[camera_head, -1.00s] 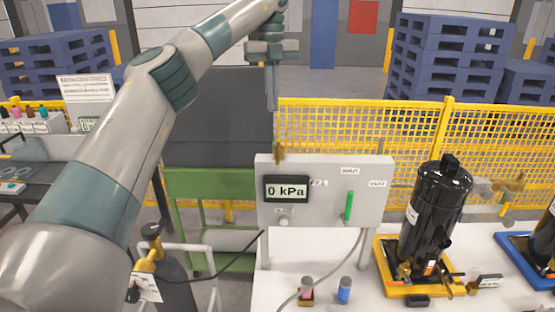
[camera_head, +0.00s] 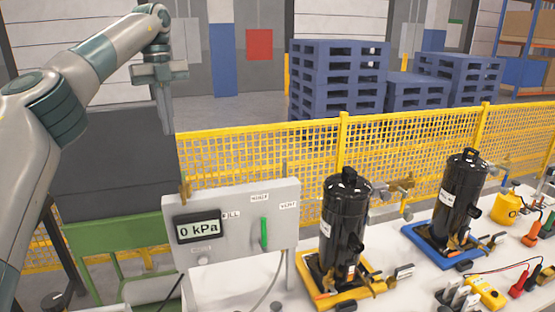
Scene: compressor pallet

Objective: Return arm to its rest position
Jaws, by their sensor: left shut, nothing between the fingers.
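My left arm comes in from the left, raised high. Its gripper (camera_head: 164,117) points down in the air above and left of the grey control panel (camera_head: 236,222), its fingers together and empty. It touches nothing that I can see. The panel's display (camera_head: 198,229) reads 0 kPa, and its green lever (camera_head: 264,234) stands upright. My right gripper is not in the picture.
A black compressor (camera_head: 345,225) stands on a yellow tray (camera_head: 355,292), another (camera_head: 461,205) on a blue tray (camera_head: 425,245). Tools, including a yellow meter (camera_head: 487,292), lie at the right. A yellow mesh fence (camera_head: 400,139) runs behind; blue pallets (camera_head: 338,80) stand beyond.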

